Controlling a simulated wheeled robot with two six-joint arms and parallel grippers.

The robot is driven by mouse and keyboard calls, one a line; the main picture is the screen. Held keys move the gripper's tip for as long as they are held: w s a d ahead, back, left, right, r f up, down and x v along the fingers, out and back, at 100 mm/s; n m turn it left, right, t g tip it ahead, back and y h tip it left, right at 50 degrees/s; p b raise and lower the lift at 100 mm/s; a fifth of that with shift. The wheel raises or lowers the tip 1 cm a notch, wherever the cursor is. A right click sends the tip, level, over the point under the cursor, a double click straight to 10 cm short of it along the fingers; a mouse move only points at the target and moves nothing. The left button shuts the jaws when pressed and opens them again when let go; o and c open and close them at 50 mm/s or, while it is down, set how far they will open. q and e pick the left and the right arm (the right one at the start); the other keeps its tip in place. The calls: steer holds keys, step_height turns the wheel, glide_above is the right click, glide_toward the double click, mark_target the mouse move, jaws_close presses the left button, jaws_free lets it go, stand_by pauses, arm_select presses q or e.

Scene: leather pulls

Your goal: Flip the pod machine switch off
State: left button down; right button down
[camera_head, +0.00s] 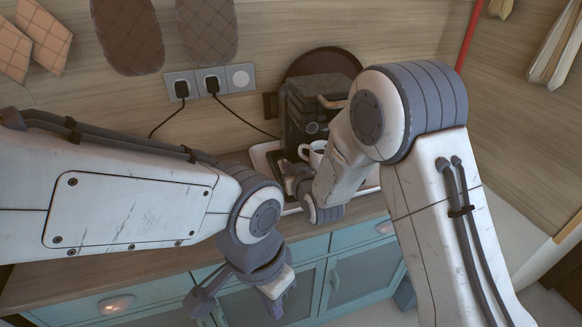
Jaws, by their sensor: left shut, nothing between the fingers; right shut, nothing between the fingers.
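The dark pod machine (302,108) stands on the counter against the wall, partly covered by my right arm. A white cup (313,153) is at its front. A small round detail (312,128) shows on the machine's front, but I cannot tell whether it is the switch or what position it is in. My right gripper (293,178) is shut and empty, low in front of the machine beside the cup; I cannot tell whether it touches anything. My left gripper (240,297) is shut and empty, lower down in front of the teal cabinets.
A white tray (262,158) lies under the machine. A wall socket panel (211,82) holds two black plugs with cables running down. A dark round board (320,60) leans behind the machine. Teal cabinets (345,275) are below the wooden counter. Oven mitts (128,35) hang above.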

steer(key=shift+r+p, duration=0.35)
steer(key=shift+r, duration=0.45)
steer(key=r+p, duration=0.1)
steer(key=r, duration=0.1)
steer(key=r+p, duration=0.1)
steer(key=r, duration=0.1)
steer(key=shift+s+p, duration=0.3)
steer(key=shift+s, duration=0.05)
steer(key=s+d+b, duration=0.3)
steer(key=s+d, duration=0.1)
steer(key=s, duration=0.5)
steer(key=shift+s+r, duration=0.15)
steer(key=shift+r, duration=0.05)
steer(key=shift+d, duration=0.1)
steer(key=s+d+n+g+h+p, duration=0.1)
steer(key=s+g, duration=0.5)
steer(key=s, duration=0.8)
steer(key=s+d+n+g+h+p, duration=0.1)
steer(key=s+d+g+h, duration=0.2)
steer(key=s, duration=1.1)
steer(key=d+g, duration=0.2)
steer(key=g, duration=0.2)
steer(key=shift+s+r+n+h, duration=0.15)
steer(key=shift+s+n+h, duration=0.05)
steer(key=shift+n+h, duration=0.1)
